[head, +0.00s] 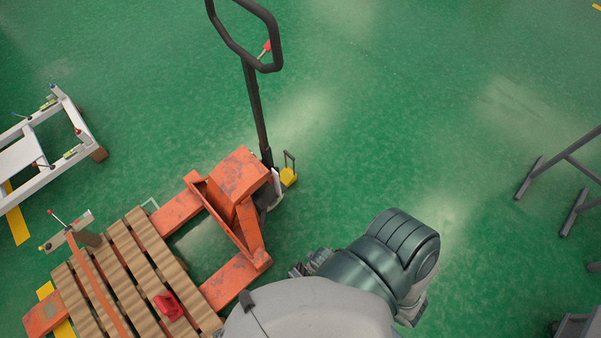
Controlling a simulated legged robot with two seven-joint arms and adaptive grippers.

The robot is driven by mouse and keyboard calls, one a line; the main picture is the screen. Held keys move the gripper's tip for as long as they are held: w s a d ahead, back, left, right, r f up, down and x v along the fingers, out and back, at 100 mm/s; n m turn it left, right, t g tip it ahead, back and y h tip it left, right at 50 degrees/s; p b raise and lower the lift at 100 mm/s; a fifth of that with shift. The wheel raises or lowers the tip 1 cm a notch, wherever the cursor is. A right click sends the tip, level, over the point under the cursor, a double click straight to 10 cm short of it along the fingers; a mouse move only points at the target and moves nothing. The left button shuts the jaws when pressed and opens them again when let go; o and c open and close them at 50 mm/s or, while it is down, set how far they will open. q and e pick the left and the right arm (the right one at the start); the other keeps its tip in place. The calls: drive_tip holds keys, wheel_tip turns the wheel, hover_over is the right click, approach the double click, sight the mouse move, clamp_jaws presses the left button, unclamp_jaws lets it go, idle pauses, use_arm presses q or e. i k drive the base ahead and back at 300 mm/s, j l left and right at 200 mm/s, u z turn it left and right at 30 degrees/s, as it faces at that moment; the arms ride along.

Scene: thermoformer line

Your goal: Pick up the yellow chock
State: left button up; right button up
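The yellow chock (288,177) sits on the green floor beside the orange pallet jack, near the base of its black handle column. A dark upright handle stands on the chock. Part of my own body and arm fills the bottom middle of the head view, below and to the right of the chock. A small dark part shows at the arm's left edge, but I cannot make out gripper fingers there. Neither gripper can be seen clearly, and nothing is holding the chock.
The orange pallet jack (240,175) stands under a wooden pallet (125,255) with a red object (168,306) on it. A white frame (62,165) is at the left. Grey metal legs (567,155) stand at the right. The floor beyond the chock is clear.

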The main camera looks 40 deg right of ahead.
sight(288, 175)
drive_tip(key=l+z, duration=0.3)
drive_tip(key=z, duration=0.15)
drive_tip(key=i+l+z, duration=0.1)
drive_tip(key=l+z, duration=0.2)
drive_tip(key=z, duration=0.15)
